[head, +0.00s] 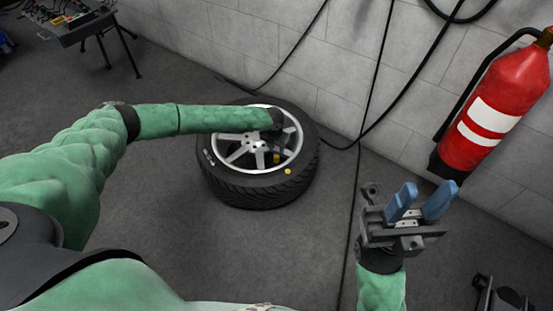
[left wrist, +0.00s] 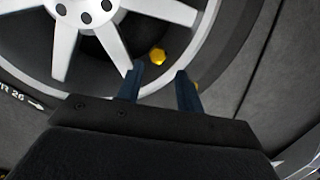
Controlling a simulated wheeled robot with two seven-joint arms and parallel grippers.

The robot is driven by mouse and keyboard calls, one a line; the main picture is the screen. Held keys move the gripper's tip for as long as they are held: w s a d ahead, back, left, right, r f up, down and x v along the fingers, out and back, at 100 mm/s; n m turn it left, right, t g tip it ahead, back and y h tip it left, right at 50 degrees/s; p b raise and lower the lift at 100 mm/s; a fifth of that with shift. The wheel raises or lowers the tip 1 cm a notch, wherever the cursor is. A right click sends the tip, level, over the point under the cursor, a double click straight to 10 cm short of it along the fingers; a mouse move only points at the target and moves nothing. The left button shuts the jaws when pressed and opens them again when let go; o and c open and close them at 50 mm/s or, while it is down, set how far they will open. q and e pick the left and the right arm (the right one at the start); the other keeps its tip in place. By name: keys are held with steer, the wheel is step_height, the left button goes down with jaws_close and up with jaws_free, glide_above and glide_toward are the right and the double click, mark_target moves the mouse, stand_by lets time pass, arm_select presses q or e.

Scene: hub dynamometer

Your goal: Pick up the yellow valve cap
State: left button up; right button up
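The yellow valve cap (left wrist: 157,57) sits by the inner edge of the silver wheel rim, between two spokes. In the head view the cap (head: 276,158) is a small yellow spot just by my left fingertips. My left gripper (left wrist: 160,75) is open over the rim. The cap shows between and slightly beyond its two blue fingers, and no contact is visible. The left gripper (head: 278,150) is partly hidden by its own wrist in the head view. My right gripper (head: 420,200) is open and empty, fingers pointing up, at the lower right.
The wheel with its tyre (head: 250,190) lies flat on the grey floor. A yellow dot (head: 288,171) marks its sidewall. A red fire extinguisher (head: 495,105) and black cables are along the wall at right.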

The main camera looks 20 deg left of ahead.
mark_target(276, 156)
arm_select(q)
steer(key=shift+w+f+b, duration=0.2)
steer(key=shift+f+b, duration=0.1)
steer(key=shift+f, duration=0.95)
steer(key=shift+w+f+b, duration=0.15)
steer(key=shift+f+b, duration=0.2)
steer(key=shift+f, duration=0.9)
steer(key=shift+w+f+b, duration=0.2)
steer(key=shift+f+b, duration=0.1)
steer(key=shift+f, duration=0.95)
steer(key=c, duration=0.7)
